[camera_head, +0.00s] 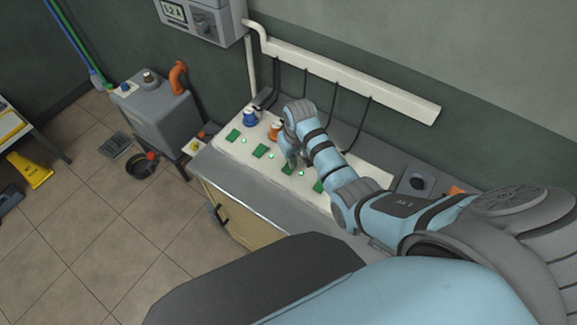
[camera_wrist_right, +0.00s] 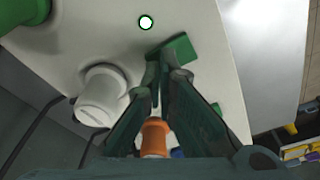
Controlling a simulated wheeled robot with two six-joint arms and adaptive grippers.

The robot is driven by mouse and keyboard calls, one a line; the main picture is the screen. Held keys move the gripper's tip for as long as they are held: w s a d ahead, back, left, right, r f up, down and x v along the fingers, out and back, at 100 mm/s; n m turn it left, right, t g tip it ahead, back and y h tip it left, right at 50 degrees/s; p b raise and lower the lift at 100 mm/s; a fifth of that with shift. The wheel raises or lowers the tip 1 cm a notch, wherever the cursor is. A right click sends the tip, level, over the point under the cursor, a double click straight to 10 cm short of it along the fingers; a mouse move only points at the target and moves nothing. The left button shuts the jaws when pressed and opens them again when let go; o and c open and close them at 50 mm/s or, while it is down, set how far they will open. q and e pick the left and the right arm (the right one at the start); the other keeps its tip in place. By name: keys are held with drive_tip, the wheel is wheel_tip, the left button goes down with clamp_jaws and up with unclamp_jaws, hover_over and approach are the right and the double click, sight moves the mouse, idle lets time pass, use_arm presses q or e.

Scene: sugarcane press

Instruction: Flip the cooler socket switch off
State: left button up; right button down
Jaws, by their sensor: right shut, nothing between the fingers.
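A pale socket panel (camera_head: 222,145) carries a row of green rocker switches, each with a small light, and coloured plugs behind them. My right gripper (camera_head: 293,161) is over the panel, shut and empty, partly hidden by its own wrist. In the right wrist view its fingertips (camera_wrist_right: 166,68) are at the edge of one green switch (camera_wrist_right: 180,48), beside the white plug (camera_wrist_right: 100,97); contact is unclear. The light (camera_wrist_right: 146,22) near this switch glows. No label shows which switch is the cooler's. My left gripper is out of view.
A blue plug (camera_head: 250,117) and an orange plug (camera_head: 274,132) stand at the panel's left. Black cords hang from a white wall duct (camera_head: 350,80). A grey tank (camera_head: 160,112) stands left of the bench. The tiled floor at left has free room.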

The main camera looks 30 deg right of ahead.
drive_tip(key=shift+s+f, duration=0.1)
drive_tip(key=shift+f, duration=0.2)
drive_tip(key=shift+r, duration=0.1)
wheel_tip(320, 180, up, 2)
drive_tip(key=p, duration=0.3)
drive_tip(key=shift+r, duration=2.4)
